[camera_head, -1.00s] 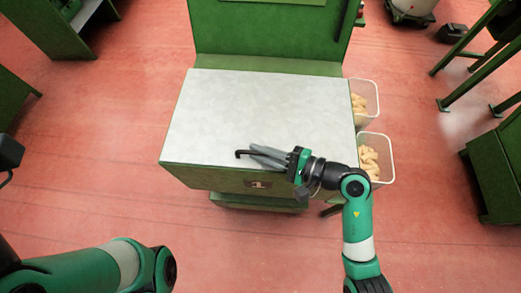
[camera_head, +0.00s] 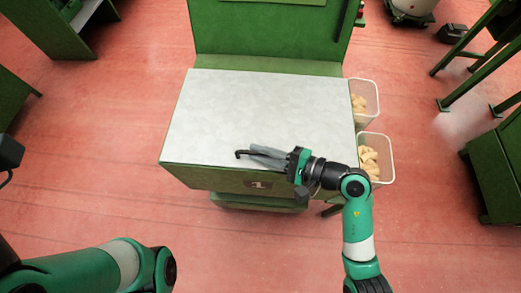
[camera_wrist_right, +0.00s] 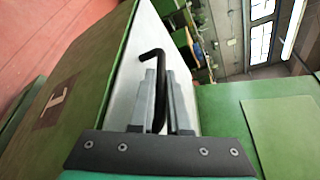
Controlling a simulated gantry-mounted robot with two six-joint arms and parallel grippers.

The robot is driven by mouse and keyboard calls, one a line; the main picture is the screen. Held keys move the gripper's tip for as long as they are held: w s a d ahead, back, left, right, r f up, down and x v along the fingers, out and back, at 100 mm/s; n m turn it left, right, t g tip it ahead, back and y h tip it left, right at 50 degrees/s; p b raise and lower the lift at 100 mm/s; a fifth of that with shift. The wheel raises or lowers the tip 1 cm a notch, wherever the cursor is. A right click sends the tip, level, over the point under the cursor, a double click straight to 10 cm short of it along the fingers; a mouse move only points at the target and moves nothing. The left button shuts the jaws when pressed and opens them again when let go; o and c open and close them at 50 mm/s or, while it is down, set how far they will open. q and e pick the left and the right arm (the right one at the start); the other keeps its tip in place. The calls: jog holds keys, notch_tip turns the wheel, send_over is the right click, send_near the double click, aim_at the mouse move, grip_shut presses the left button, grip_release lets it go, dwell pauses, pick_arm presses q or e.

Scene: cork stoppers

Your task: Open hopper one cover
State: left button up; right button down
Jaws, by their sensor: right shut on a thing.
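The hopper one cover (camera_head: 255,108) is a pale grey flat lid lying on top of a green hopper (camera_head: 215,178) marked with a "1" plate (camera_head: 258,184). A dark bent handle (camera_head: 242,153) shows at the cover's front edge. My right gripper (camera_head: 262,155) is at that front edge, its fingers shut on the handle. In the right wrist view the black hooked handle (camera_wrist_right: 154,62) sticks out between the two grey fingers (camera_wrist_right: 156,95). The cover appears down flat. My left arm is at the lower left; its gripper is not clearly visible.
Two clear bins (camera_head: 376,150) with corks stand at the hopper's right side. A green upright panel (camera_head: 265,35) rises behind the cover. A green frame (camera_head: 480,60) stands at the right. The red floor in front and to the left is open.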

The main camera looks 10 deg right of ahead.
jog(key=w+d+r+m+g+p, duration=0.1)
jog(key=w+r+m+p, duration=0.1)
jog(key=r+p, duration=0.6)
jog(key=w+d+r+m+g+p, duration=0.1)
jog(key=w+r+m+g+p, duration=0.1)
jog(key=w+r+p, duration=0.3)
jog(key=shift+w+d+r+m+p, duration=0.25)
jog(key=shift+r+m+p, duration=0.25)
jog(key=shift+r+p, duration=1.2)
jog(key=shift+r+b, duration=0.35)
